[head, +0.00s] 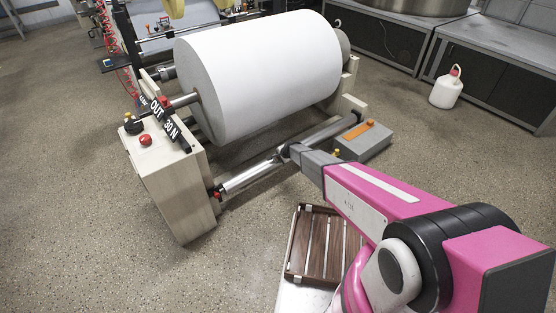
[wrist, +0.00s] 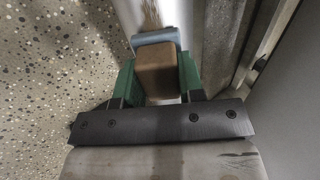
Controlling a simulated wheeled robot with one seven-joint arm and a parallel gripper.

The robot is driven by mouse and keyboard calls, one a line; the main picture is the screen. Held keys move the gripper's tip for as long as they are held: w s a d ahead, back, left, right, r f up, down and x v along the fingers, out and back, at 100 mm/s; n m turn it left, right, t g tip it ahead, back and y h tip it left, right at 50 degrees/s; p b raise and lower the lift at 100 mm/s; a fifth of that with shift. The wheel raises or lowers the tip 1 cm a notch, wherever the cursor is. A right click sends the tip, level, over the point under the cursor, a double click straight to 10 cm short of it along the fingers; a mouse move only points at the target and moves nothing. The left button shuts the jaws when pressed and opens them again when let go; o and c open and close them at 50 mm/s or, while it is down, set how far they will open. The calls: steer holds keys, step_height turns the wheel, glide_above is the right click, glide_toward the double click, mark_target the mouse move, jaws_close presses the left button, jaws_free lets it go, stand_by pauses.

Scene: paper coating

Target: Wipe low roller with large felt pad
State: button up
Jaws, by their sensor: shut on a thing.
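The low roller (head: 250,177) is a shiny metal cylinder running slantwise below the big white paper roll. It also shows at the top of the wrist view (wrist: 176,14), with a brownish patch on it. My gripper (head: 284,153) is at the roller, near the middle of its length. In the wrist view my gripper (wrist: 158,82) has green fingers shut on the sides of a brown block with a blue-grey face, the large felt pad (wrist: 156,39). The pad's face is against or very close to the roller; contact is hidden.
The white paper roll (head: 265,75) hangs above and behind the roller. A beige machine stand (head: 172,185) with red buttons is at the left. A grey box (head: 365,147) bears an orange item (head: 358,130) at the right. A white jug (head: 446,90) stands on open floor farther right.

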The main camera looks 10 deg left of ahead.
mark_target(269, 164)
steer(key=w+d, duration=0.2)
steer(key=shift+w, duration=0.35)
steer(key=shift+f, duration=0.1)
steer(key=shift+s+a+r, duration=0.1)
steer(key=shift+s+a, duration=0.95)
steer(key=shift+s, duration=0.3)
steer(key=shift+s+a+r, duration=0.1)
steer(key=shift+s+a, duration=0.9)
steer(key=shift+s, duration=0.3)
steer(key=shift+s+a+f, duration=0.15)
steer(key=shift+s+a, duration=1)
steer(key=shift+s, duration=0.05)
steer(key=v, duration=0.6)
